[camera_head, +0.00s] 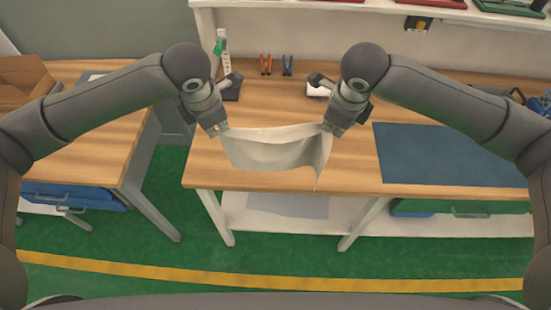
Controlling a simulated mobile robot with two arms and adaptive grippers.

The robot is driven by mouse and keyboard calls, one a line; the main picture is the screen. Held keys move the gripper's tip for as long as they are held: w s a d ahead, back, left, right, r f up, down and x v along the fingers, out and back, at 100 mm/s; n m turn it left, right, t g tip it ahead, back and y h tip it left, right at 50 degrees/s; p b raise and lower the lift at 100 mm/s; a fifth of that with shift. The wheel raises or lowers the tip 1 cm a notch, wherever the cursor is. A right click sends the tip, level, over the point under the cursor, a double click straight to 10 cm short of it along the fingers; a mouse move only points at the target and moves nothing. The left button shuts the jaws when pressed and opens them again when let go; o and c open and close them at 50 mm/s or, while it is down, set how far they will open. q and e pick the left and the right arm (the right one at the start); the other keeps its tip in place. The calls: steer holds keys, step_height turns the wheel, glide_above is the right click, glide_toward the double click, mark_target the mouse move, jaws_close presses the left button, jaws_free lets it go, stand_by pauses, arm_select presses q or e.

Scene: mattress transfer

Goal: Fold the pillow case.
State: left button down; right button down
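A white pillow case (275,151) hangs in front of me over the wooden workbench (360,172). Its top edge stretches between my two grippers and sags slightly in the middle. Its right side hangs lower, down near the bench's front edge. My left gripper (219,130) is at its upper left corner and appears shut on it. My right gripper (329,129) is at its upper right corner and appears shut on it. The fingertips are small and partly covered by cloth. I cannot tell whether the lower edge touches the bench.
A dark blue mat (450,155) lies on the bench at the right. Red pliers (265,64), blue pliers (287,65) and a bottle with green (221,42) are at the back. A second wooden table (75,150) stands at the left, separated by a gap.

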arm_select(q)
steer(key=shift+s+r, duration=0.15)
steer(key=shift+r, duration=0.35)
arm_select(e)
steer(key=shift+s+r, duration=0.15)
steer(key=shift+r, duration=0.35)
arm_select(q)
steer(key=shift+s+f, duration=0.1)
arm_select(e)
steer(key=shift+s, duration=0.1)
